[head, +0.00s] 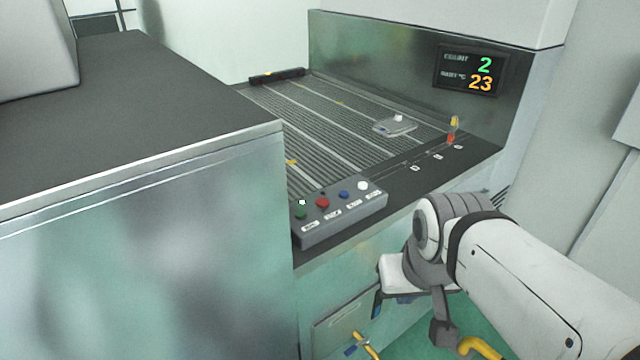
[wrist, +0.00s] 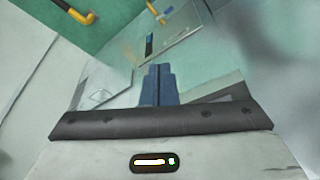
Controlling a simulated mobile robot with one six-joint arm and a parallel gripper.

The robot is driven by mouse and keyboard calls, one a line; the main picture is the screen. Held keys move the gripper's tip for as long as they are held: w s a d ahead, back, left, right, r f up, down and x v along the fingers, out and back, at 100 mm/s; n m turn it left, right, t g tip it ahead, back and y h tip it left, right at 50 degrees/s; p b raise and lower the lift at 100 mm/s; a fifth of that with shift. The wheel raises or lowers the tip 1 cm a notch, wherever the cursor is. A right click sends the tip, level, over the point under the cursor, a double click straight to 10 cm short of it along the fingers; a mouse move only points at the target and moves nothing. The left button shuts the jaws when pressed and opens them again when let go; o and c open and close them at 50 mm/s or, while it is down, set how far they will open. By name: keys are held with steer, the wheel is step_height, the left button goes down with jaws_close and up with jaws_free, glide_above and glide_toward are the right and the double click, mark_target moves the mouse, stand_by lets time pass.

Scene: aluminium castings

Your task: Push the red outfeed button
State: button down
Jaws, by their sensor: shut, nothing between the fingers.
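The red button (head: 322,202) is on a grey button box (head: 345,218) at the near edge of the slatted bed in the head view. A green button (head: 300,213) is to its left, and a blue button (head: 344,195) and a white button (head: 363,186) are to its right. My gripper (head: 404,299) is low and to the right of the box, below the counter edge and apart from the buttons. Its blue fingers are mostly hidden by my wrist there. In the wrist view my gripper (wrist: 159,70) shows both blue fingers together, empty. The red button is not in the wrist view.
A metal casting (head: 394,126) lies on the slatted bed (head: 330,120). A small orange and red lever (head: 453,130) stands at the right, below a display (head: 468,72) reading 2 and 23. A dark-topped metal cabinet (head: 130,110) fills the left. A yellow handle (head: 365,343) is low in front.

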stand_by(0.7)
step_height(320, 180, up, 8)
steer(key=m+t+y+b, duration=0.2)
steer(key=m+t+b, duration=0.45)
steer(key=b, duration=0.45)
glide_above(323, 204)
steer(key=shift+f+m+g, duration=0.2)
steer(key=shift+m+g, duration=0.05)
steer(key=shift+g, duration=0.2)
step_height(323, 204, down, 9)
steer(key=b, duration=0.6)
steer(key=shift+b, duration=0.4)
steer(key=shift+f+b, duration=0.35)
steer(key=shift+b, duration=0.05)
